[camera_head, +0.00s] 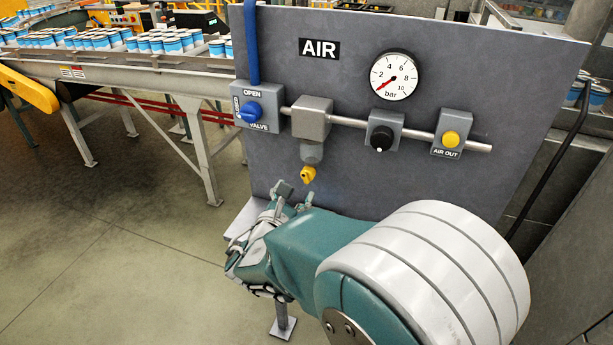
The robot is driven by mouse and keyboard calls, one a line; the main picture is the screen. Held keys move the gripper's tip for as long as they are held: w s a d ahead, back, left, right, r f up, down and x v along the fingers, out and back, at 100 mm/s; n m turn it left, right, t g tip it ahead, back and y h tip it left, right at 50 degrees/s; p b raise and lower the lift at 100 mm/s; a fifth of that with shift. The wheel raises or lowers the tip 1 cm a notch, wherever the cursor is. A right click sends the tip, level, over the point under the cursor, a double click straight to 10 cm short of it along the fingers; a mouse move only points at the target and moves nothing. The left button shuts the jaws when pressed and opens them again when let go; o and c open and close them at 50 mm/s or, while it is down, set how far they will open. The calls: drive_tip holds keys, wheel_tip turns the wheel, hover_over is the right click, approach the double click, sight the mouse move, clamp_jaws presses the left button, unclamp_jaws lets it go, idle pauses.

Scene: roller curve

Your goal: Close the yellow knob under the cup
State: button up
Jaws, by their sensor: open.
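The yellow knob (308,175) hangs at the bottom of the grey cup (311,152), which sits under a square grey block (311,118) on the pipe of the grey air panel. My gripper (278,200) is at the end of my teal arm, just below and left of the yellow knob. It looks open, and its fingertips appear apart from the knob. My arm hides part of the gripper and the lower panel.
A blue valve knob (249,112), a black knob (382,138) and a yellow air-out button (451,138) line the pipe, with a pressure gauge (394,76) above. A conveyor (150,68) with several cans stands left. The floor at lower left is clear.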

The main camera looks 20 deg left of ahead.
sight(306, 180)
drive_tip(key=w, duration=0.2)
drive_tip(key=w+d, duration=0.1)
drive_tip(key=w, duration=0.1)
drive_tip(key=shift+w+d+r, duration=0.1)
drive_tip(key=shift+w, duration=0.7)
drive_tip(key=shift+a, duration=0.2)
drive_tip(key=shift+d, duration=0.15)
clamp_jaws()
